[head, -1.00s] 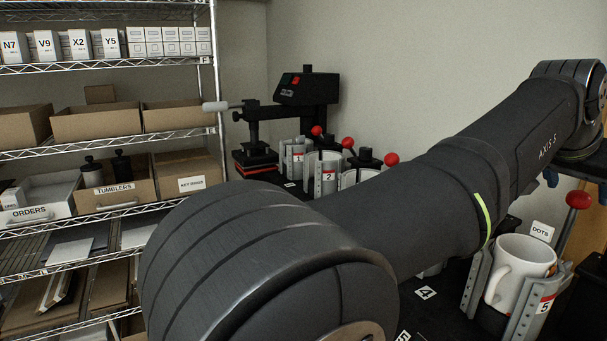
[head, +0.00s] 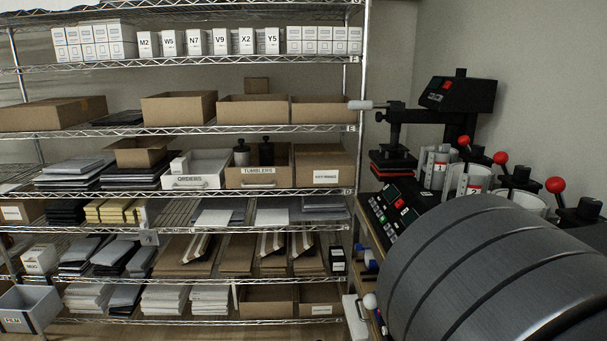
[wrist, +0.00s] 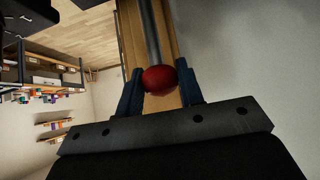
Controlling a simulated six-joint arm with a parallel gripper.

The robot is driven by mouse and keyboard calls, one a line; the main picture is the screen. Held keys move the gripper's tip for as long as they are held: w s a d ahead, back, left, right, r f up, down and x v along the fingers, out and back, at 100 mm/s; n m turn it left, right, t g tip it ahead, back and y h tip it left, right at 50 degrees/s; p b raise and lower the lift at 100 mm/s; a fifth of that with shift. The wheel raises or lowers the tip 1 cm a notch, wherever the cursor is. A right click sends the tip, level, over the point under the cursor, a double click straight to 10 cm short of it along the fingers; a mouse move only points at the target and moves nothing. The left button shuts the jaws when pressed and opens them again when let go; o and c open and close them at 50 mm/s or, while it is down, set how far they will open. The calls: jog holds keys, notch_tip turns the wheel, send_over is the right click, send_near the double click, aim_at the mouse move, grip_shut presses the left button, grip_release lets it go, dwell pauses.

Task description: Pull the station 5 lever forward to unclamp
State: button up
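In the wrist view a red ball knob (wrist: 160,79) on a grey lever rod (wrist: 150,30) sits between the two blue fingers of my gripper (wrist: 161,85). Both fingers touch the knob's sides, so the gripper looks shut on it. No number shows near this lever in the wrist view. Station 5 and its mug are out of the head view, and so is my gripper. A large dark part of my arm fills the lower right of the head view.
The heat press (head: 455,100) stands on the bench at the right, beside the station 1 clamp (head: 435,165) and station 2 clamp (head: 468,180) with red-knobbed levers. A wire shelf (head: 180,195) with boxes and trays fills the left and middle. A grey wall shows behind the press.

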jog(key=shift+a, duration=1.15)
jog(key=shift+a+f, duration=0.15)
jog(key=shift+a, duration=1)
